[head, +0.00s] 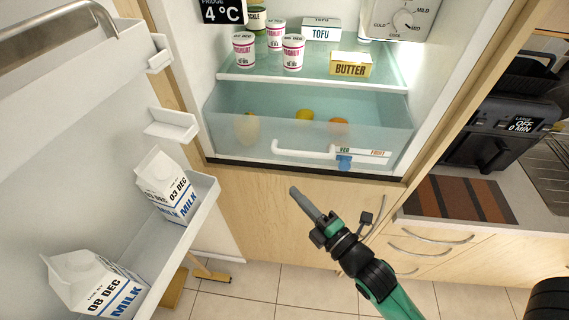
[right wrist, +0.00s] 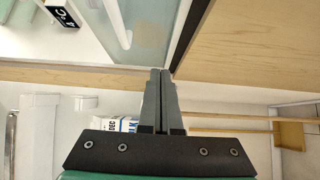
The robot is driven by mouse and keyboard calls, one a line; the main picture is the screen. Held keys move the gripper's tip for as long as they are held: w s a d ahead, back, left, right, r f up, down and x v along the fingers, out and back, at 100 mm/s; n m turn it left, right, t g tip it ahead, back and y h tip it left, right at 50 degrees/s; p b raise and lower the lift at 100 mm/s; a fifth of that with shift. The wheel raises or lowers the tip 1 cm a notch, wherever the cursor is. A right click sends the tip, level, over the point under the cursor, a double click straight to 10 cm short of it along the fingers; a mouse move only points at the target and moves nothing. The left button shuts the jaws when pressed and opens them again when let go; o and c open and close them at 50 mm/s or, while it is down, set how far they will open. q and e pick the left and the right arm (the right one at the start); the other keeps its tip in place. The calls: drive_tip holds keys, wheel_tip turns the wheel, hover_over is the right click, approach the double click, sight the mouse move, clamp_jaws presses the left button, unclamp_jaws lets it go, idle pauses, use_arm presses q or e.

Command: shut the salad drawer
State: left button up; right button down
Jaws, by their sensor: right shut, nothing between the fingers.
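The salad drawer (head: 240,112) is a clear bluish bin with a white handle (head: 305,152) at the bottom of the fridge, and it appears pulled out a little below the glass shelf. Several yellow and orange fruits show through its front. In the right wrist view, part of the drawer (right wrist: 150,25) shows at the top. My right gripper (head: 294,190) is shut and empty, below and in front of the drawer, apart from the handle. It also shows in the right wrist view (right wrist: 160,72). My left gripper is not in view.
The open fridge door on the left holds two milk cartons (head: 166,187) in its shelf (head: 205,190). Yoghurt pots (head: 292,52), tofu (head: 321,30) and butter (head: 350,65) stand on the glass shelf (head: 235,78). A counter with an air fryer (head: 500,130) is at right.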

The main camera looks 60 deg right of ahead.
sight(291, 159)
drive_tip(key=w+d, duration=0.1)
drive_tip(key=w, duration=0.1)
drive_tip(key=w+d+p, duration=0.1)
drive_tip(key=w+d, duration=0.1)
drive_tip(key=w, duration=0.1)
drive_tip(key=w+d, duration=0.2)
drive_tip(key=w, duration=0.1)
drive_tip(key=shift+d, duration=0.35)
drive_tip(key=d+b, duration=0.1)
drive_tip(key=w+d, duration=0.1)
drive_tip(key=d+b, duration=0.1)
drive_tip(key=shift+w+d+f+b, duration=0.2)
drive_tip(key=shift+w+d+b, duration=0.1)
drive_tip(key=shift+w, duration=0.1)
drive_tip(key=shift+w+d+r, duration=0.1)
drive_tip(key=shift+d+r, duration=0.05)
drive_tip(key=shift+d, duration=0.05)
drive_tip(key=shift+a, duration=0.1)
